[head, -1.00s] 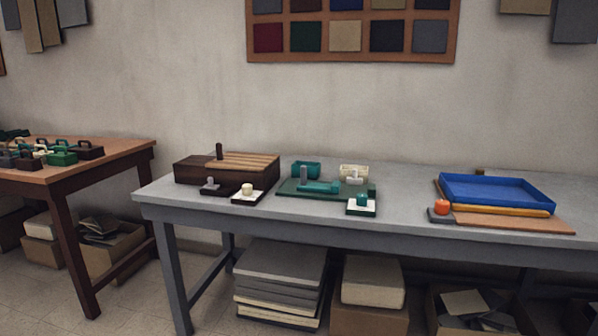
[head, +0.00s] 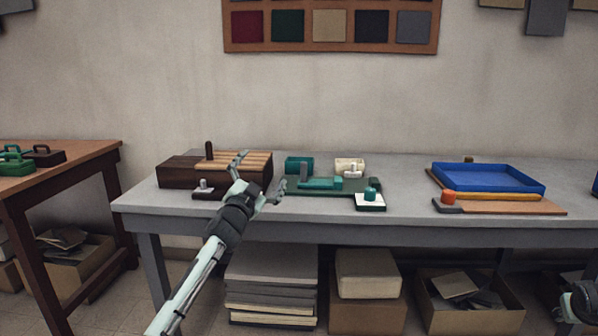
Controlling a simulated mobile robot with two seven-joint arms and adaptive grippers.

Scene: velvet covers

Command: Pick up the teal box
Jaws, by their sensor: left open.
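A small open teal box (head: 299,165) stands at the back of the grey table, just left of the picture's middle. In front of it a lower teal piece (head: 321,184) lies on a dark green board (head: 350,190). My left gripper (head: 262,172) is open and empty, with its fingers spread in front of the brown wooden box, to the left of the teal box. It appears apart from the teal box. Part of my right arm shows at the lower right edge; its fingers are not seen.
The grey table (head: 400,213) also bears a brown slatted box (head: 180,172), a cream box (head: 350,166), a white-topped block with a teal knob (head: 370,198) and a blue tray (head: 490,180). The tabletop between the teal-knobbed block and tray is clear.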

